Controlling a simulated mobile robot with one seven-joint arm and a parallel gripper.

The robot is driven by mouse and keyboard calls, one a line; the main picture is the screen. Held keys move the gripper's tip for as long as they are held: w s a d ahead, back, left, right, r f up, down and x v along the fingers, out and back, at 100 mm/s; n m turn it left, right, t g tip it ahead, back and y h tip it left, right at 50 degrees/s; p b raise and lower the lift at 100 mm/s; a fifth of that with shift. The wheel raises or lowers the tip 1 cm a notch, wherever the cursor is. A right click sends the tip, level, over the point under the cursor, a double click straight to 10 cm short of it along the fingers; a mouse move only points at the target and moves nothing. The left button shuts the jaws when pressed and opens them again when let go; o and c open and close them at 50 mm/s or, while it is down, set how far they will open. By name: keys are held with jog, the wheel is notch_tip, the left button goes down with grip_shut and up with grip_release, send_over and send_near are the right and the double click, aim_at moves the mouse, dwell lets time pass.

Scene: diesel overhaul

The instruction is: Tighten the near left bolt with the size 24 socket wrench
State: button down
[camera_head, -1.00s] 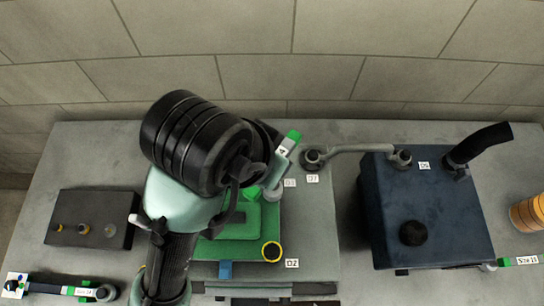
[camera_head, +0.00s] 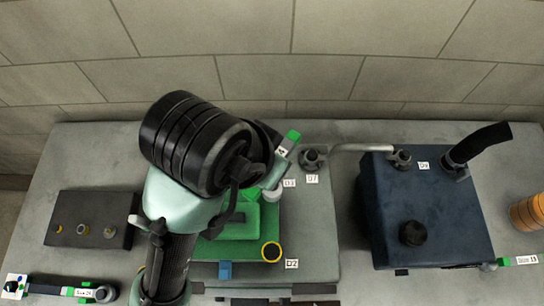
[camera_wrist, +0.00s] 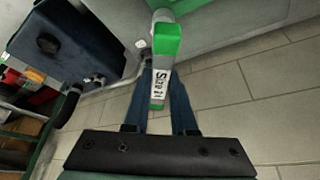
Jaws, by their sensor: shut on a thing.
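My gripper (camera_wrist: 160,78) is shut on the handle of a socket wrench (camera_wrist: 161,68) with a green end and a white size label; the number is hard to read. In the head view the wrench (camera_head: 287,143) sticks out right of my arm, tilted, with its lower end (camera_head: 272,194) beside the green part (camera_head: 250,246). The near left bolt cannot be made out. A yellow-ringed dark hole or fitting (camera_head: 271,252) shows at the green part's near right corner, by the label D2.
A dark blue block (camera_head: 455,220) with a black hose (camera_head: 483,143) stands on the right, joined by a grey pipe (camera_head: 360,148). A dark box (camera_head: 88,219) stands on the left. Other green-marked wrenches lie at front left (camera_head: 75,291) and right (camera_head: 520,261).

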dwell(0.4)
jog(key=shift+r+p, duration=1.55)
jog(key=shift+r, duration=0.2)
